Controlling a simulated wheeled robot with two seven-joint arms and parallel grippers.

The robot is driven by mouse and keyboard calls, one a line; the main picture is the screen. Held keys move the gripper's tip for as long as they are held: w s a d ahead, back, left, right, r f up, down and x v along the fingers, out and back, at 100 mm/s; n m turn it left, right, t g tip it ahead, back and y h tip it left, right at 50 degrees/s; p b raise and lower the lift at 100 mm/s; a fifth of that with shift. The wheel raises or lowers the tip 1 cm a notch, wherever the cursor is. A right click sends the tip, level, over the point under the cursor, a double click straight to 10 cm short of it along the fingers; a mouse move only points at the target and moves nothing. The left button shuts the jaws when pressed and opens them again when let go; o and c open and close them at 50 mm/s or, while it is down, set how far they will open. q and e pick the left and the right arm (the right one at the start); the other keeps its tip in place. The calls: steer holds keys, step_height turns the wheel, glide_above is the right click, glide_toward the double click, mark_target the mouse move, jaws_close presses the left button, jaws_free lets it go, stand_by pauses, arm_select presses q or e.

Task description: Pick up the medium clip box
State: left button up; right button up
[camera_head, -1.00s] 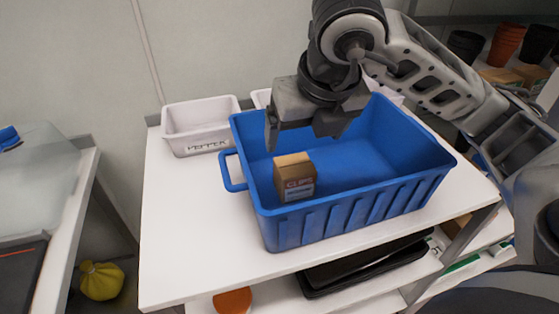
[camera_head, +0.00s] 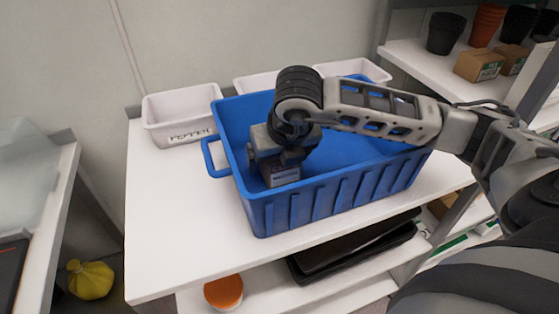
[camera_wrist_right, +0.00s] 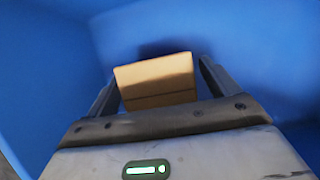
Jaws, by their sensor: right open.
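The clip box is a small brown carton (camera_wrist_right: 155,80) inside the blue crate (camera_head: 330,205). My right gripper (camera_head: 275,160) reaches down into the crate over the carton. In the right wrist view its two fingers stand on either side of the carton, with a gap visible at the right finger. The right gripper (camera_wrist_right: 155,85) is open. My left gripper is not in view.
White bins, one labelled PEPPER (camera_head: 182,115), stand behind the crate on the white table (camera_head: 160,220). The crate walls surround the gripper closely at left and front. A shelf with pots (camera_head: 445,33) and small cartons (camera_head: 478,64) is at the back right.

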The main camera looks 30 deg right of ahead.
steer(key=shift+w+f, duration=0.2)
steer(key=shift+f, duration=0.25)
steer(key=shift+c, duration=0.4)
steer(key=c, duration=1)
